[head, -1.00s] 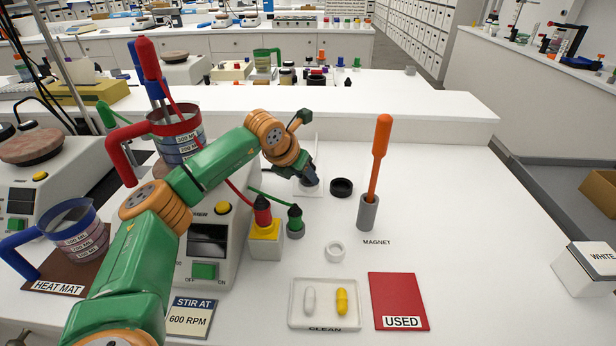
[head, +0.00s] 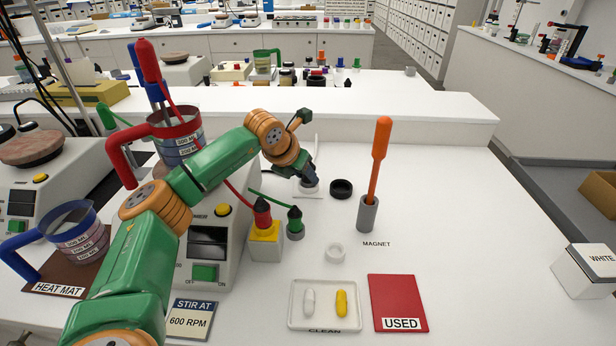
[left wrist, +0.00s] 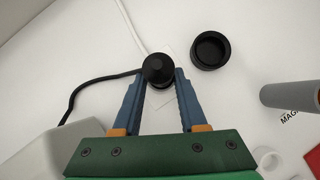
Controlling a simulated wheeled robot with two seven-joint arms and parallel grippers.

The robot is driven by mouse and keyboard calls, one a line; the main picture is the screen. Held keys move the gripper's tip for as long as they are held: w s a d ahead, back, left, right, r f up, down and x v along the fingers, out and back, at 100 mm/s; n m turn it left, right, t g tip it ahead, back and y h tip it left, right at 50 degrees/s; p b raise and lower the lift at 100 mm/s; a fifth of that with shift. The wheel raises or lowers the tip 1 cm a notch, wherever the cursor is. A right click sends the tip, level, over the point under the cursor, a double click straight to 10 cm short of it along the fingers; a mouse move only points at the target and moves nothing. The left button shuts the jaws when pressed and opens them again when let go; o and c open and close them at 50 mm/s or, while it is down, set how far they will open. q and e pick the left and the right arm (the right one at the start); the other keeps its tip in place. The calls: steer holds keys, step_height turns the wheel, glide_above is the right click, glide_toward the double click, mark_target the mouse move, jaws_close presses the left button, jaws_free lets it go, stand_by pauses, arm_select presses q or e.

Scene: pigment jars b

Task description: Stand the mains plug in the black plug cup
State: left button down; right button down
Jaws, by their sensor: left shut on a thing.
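The black mains plug (left wrist: 158,69) is between the fingertips of my left gripper (left wrist: 160,78) in the left wrist view. A black cord runs from it to the left. In the head view the left gripper (head: 310,176) is low over a pale plate, and the plug is mostly hidden by the fingers. Whether the plug touches what is under it, I cannot tell. The black plug cup (head: 341,188) stands just right of the gripper, apart from it. In the left wrist view the cup (left wrist: 210,50) shows open and empty. My right gripper is not in view.
A grey magnet holder (head: 368,214) with an orange-handled rod stands right of the cup. A white ring (head: 335,253), a clean tray (head: 296,318) and a red mat (head: 398,295) lie nearer. Red and green capped bottles and the stirrer (head: 212,268) are left.

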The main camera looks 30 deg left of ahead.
arm_select(q)
steer(key=shift+r+p, duration=0.55)
steer(key=shift+r, duration=0.2)
step_height(320, 180, up, 4)
steer(key=p, duration=0.3)
steer(key=shift+r+p, duration=0.15)
steer(key=shift+p, duration=0.2)
